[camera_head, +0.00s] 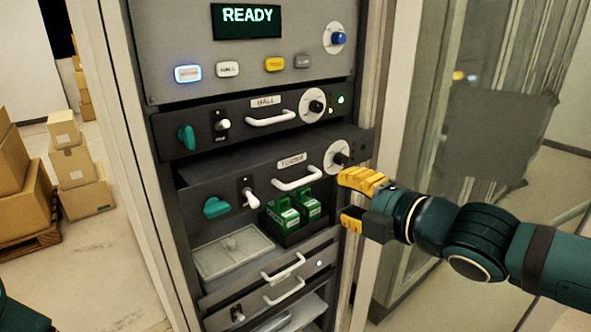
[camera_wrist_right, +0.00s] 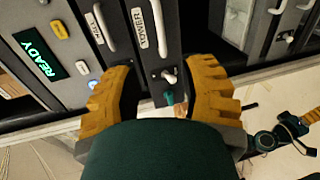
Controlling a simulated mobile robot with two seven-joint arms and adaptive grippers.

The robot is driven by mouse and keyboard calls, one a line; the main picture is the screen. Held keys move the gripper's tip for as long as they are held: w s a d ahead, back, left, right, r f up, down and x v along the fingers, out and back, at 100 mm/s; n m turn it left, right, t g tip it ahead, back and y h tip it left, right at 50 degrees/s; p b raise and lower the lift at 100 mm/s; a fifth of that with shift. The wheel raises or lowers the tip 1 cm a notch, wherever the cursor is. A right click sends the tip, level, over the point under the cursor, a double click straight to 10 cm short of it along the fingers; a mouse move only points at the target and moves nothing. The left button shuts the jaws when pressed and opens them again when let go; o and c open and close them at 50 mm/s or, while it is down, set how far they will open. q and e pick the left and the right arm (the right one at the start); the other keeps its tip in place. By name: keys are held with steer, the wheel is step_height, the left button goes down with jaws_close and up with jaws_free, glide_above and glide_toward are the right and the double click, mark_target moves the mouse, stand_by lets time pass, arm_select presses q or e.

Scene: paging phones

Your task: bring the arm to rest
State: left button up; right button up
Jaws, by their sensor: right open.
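My right gripper (camera_head: 354,202) is open, its yellow fingers apart with nothing between them. It is at the right edge of the equipment rack (camera_head: 165,130), near the lower labelled drawer unit (camera_head: 235,178), whose label seems to read TOWER. In the right wrist view the open fingers (camera_wrist_right: 160,88) frame that unit's toggle and green knob (camera_wrist_right: 169,97), apparently some way beyond them. My left gripper seems to show small at the right of the right wrist view (camera_wrist_right: 290,125); its jaws are unclear. A dark part of mine is at the head view's lower left.
The upper panel's screen (camera_head: 247,20) reads READY. The HALL unit (camera_head: 225,125) is below it. Green items (camera_head: 283,217) sit in a dark holder below the lower unit. Lower drawers (camera_head: 285,290) have handles. Cardboard boxes (camera_head: 75,160) stand left; a glass panel (camera_head: 480,130) is right.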

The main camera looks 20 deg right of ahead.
steer(key=w+a+f+m+g, duration=0.2)
steer(key=a+f+m, duration=0.15)
steer(key=f, duration=0.55)
steer(key=w+a+f+m+g+h, duration=0.1)
steer(key=a+f+m+g, duration=0.2)
steer(key=f, duration=0.6)
steer(key=w+a+f+m+g, duration=0.2)
steer(key=f+m, duration=0.3)
steer(key=f, duration=0.4)
steer(key=s+a+f+m+g, duration=0.2)
steer(key=s+f+m, duration=0.4)
steer(key=f, duration=0.5)
steer(key=s+a+f+m+g, duration=0.2)
steer(key=s+f+m+g, duration=0.2)
steer(key=f, duration=0.7)
steer(key=shift+s+f+m+h, duration=0.3)
steer(key=shift+s+m, duration=0.85)
steer(key=shift+a, duration=0.1)
